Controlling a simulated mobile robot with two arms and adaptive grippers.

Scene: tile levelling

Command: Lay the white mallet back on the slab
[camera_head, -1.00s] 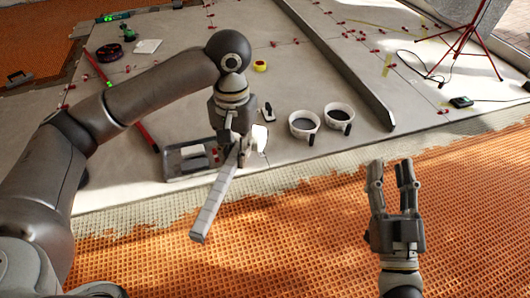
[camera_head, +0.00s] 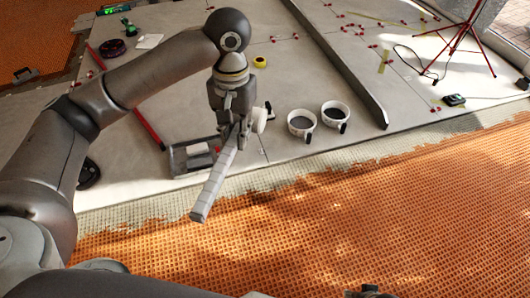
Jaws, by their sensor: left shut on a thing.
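My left gripper (camera_head: 232,132) is shut on the white mallet, near the middle left of the head view. The mallet's pale handle (camera_head: 212,187) slants down to the left from the fingers, its end over the slab's front border. Its white head (camera_head: 259,120) shows just right of the fingers. The mallet appears above the grey slab (camera_head: 280,85), but the exact gap cannot be told. Only a small part of my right gripper (camera_head: 369,292) shows at the bottom edge, and its fingers cannot be made out.
A grey tray (camera_head: 178,163) lies behind the handle. Two white buckets (camera_head: 301,135) (camera_head: 335,122) stand right of the mallet. A long grey bar (camera_head: 345,70) lies farther right. Yellow tape (camera_head: 260,61) lies behind. Slab between the tray and buckets looks clear. Orange matting (camera_head: 330,220) fills the front.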

